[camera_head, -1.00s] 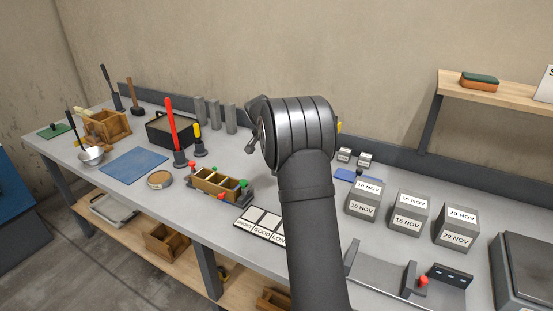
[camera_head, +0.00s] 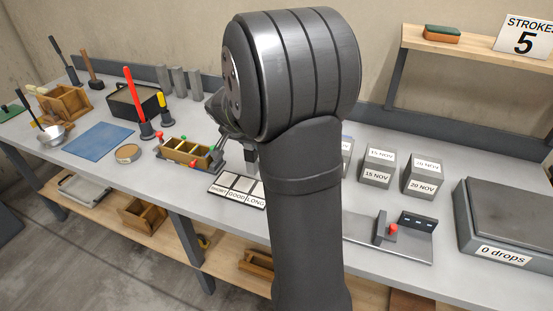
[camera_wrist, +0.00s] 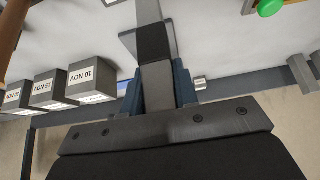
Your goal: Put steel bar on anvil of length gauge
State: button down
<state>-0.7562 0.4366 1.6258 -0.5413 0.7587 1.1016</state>
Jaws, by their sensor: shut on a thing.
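My gripper (camera_wrist: 157,88) is shut on a grey bar (camera_wrist: 157,82), which shows between its dark blue fingers in the wrist view and seems to be the steel bar. In the head view my wrist hides most of the gripper. A small grey piece (camera_head: 251,156) shows below it, above the worktop near the SHORT/GOOD/LONG board. The length gauge (camera_head: 415,253) lies at the front right of the bench, with a grey upright, a red knob (camera_head: 393,230) and a dark block. My arm hides its left end, so I cannot see the whole anvil. The bar is apart from the gauge.
The SHORT/GOOD/LONG board (camera_head: 237,191) lies left of my arm, beside a wooden mould (camera_head: 187,152). Dated grey cubes (camera_head: 377,165) stand behind the gauge. A scale-like box (camera_head: 510,218) marked "0 drops" stands at the right.

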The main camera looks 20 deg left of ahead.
jog(key=s+d+f, duration=0.2)
jog(key=s+d, duration=0.1)
jog(key=s, duration=0.2)
jog(key=w+f, duration=0.1)
jog(key=w, duration=1.7)
jog(key=shift+d, duration=0.15)
jog(key=shift+f, duration=0.25)
jog(key=c, duration=1.1)
grip_release()
jog(key=shift+f, duration=0.1)
